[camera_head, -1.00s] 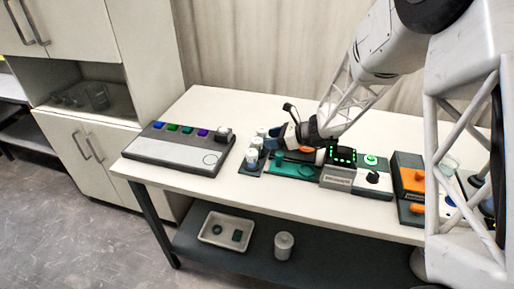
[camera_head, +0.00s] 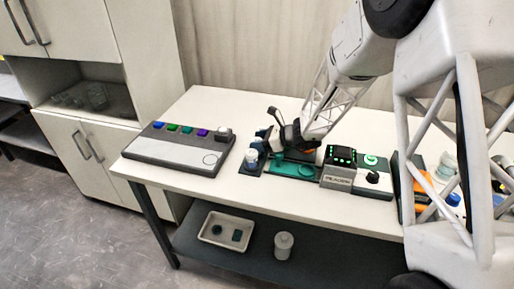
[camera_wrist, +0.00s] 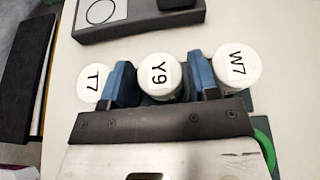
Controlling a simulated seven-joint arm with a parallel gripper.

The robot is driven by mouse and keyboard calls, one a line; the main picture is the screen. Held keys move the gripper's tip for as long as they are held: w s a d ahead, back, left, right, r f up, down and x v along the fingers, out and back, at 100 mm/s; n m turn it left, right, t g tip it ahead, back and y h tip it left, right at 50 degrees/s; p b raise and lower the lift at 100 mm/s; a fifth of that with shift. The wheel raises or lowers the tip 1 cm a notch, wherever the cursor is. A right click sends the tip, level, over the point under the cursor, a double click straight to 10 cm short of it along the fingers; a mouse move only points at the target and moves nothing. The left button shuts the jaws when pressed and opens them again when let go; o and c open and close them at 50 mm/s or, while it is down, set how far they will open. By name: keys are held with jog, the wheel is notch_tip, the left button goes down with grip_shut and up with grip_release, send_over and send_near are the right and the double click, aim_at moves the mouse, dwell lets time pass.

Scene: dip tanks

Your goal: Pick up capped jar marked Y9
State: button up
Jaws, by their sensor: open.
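The white-capped jar marked Y9 (camera_wrist: 160,77) stands in the middle of a row of three in the wrist view. My gripper (camera_wrist: 163,79) is open, with one blue finger on each side of this jar; I cannot tell whether they touch it. The jar marked T7 (camera_wrist: 92,83) is just outside the left finger, and the jar marked W7 (camera_wrist: 236,66) is just outside the right one. In the head view my gripper (camera_head: 266,136) is over the jar row and hides most of it; one white-capped jar (camera_head: 251,158) shows at the near end.
A grey panel with coloured buttons (camera_head: 170,153) lies left of the jars. To the right are a green tray (camera_head: 292,170), a reader box (camera_head: 338,172) and a unit with a black knob (camera_head: 373,179). The table's front strip is clear.

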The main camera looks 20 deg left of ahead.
jog(key=shift+a+f, duration=0.15)
jog(key=shift+a, duration=0.25)
jog(key=c, duration=0.7)
